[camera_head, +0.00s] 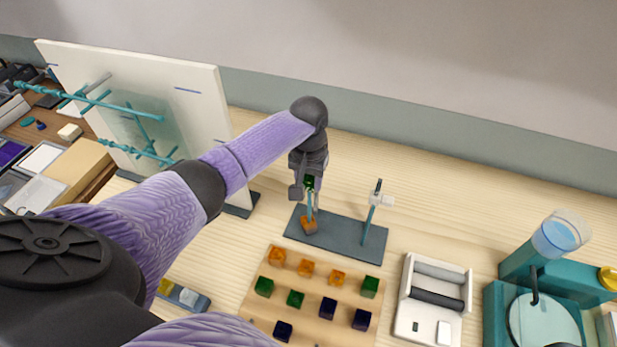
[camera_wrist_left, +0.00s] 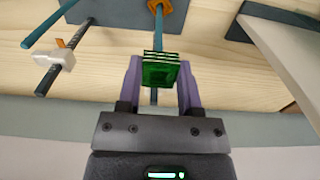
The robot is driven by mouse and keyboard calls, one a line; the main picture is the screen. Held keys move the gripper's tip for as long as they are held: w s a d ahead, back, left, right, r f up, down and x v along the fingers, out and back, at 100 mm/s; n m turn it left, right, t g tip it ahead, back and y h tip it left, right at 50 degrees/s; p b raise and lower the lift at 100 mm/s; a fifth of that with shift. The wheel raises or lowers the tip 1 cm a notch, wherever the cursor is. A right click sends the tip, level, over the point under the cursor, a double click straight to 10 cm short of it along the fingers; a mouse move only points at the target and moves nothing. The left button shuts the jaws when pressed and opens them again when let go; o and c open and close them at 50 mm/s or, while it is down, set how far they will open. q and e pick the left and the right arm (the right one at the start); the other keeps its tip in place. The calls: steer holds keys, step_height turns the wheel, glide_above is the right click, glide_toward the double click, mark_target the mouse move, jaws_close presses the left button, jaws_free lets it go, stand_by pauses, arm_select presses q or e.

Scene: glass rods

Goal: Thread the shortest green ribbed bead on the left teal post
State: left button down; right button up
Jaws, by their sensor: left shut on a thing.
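My left gripper (camera_head: 308,187) is shut on a green ribbed bead (camera_wrist_left: 160,69), gripping it between two purple fingers. The bead also shows in the head view (camera_head: 309,182), at the upper part of the left teal post (camera_head: 310,204). In the left wrist view the post (camera_wrist_left: 158,28) lines up with the bead and shows again beyond it. I cannot tell for certain whether the bead is around the post or in front of it. An orange bead (camera_head: 309,226) sits at the post's base on a dark plate (camera_head: 343,242). My right gripper is not in view.
A second teal post (camera_head: 369,217) stands right on the plate, with a white clip (camera_head: 381,200) nearby. A wooden board (camera_head: 252,311) holds several orange, green and dark beads in front. A white tray (camera_head: 408,312) and teal device (camera_head: 503,308) stand right; a white panel (camera_head: 200,88) stands left.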

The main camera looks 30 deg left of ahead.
arm_select(q)
steer(key=shift+f+b, duration=0.8)
steer(key=shift+f, duration=0.65)
step_height(320, 180, down, 5)
steer(key=b, duration=0.3)
steer(key=shift+c, duration=0.9)
jaws_free()
